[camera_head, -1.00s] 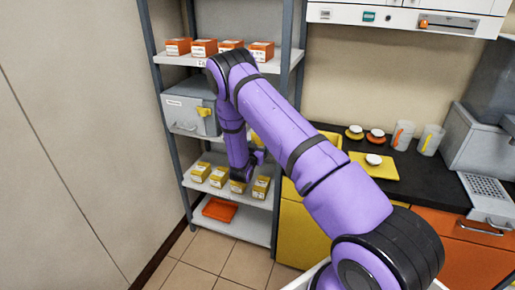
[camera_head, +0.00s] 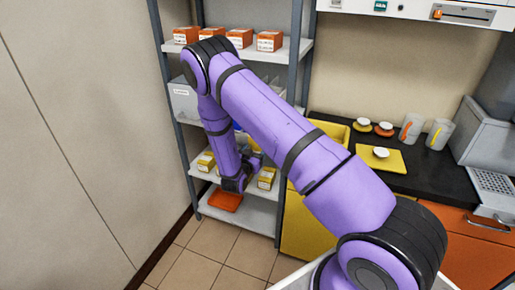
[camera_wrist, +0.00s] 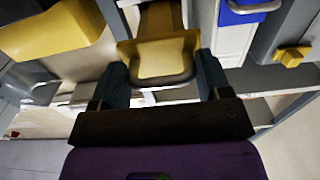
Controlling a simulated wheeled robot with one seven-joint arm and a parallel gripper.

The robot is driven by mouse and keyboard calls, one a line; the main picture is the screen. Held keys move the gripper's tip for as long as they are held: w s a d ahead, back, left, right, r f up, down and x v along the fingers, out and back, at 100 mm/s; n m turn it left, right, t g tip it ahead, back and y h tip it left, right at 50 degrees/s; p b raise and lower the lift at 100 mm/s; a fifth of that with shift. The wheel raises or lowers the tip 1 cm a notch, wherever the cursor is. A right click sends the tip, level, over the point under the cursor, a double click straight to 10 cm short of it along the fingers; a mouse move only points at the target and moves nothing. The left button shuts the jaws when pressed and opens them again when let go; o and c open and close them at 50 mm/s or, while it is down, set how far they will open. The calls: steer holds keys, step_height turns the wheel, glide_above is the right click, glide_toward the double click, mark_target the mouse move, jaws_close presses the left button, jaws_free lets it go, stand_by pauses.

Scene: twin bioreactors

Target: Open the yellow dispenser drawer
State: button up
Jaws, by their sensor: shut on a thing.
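The yellow drawer (camera_wrist: 160,58) is in the top middle of the wrist view, with a pale U-shaped handle at its front. My gripper (camera_wrist: 158,74) is shut on this handle, with a dark finger on each side. Behind the drawer front a brownish-yellow inside shows, but how far the drawer stands out cannot be told. In the head view my gripper (camera_head: 252,160) is at the shelf rack, and my arm hides most of the drawer there.
A blue-fronted drawer (camera_wrist: 245,14) is beside it. The grey cabinet (camera_head: 183,98) stands on the rack, its yellow latch (camera_wrist: 291,55) near the wrist view's right edge. Yellow boxes (camera_head: 266,178) and an orange tray (camera_head: 226,200) are below. A yellow bin (camera_head: 331,130) stands at the counter.

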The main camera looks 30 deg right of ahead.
steer(key=shift+s+d, duration=0.1)
steer(key=o, duration=1)
steer(key=v, duration=1)
steer(key=shift+s+a, duration=0.25)
steer(key=shift+a, duration=0.1)
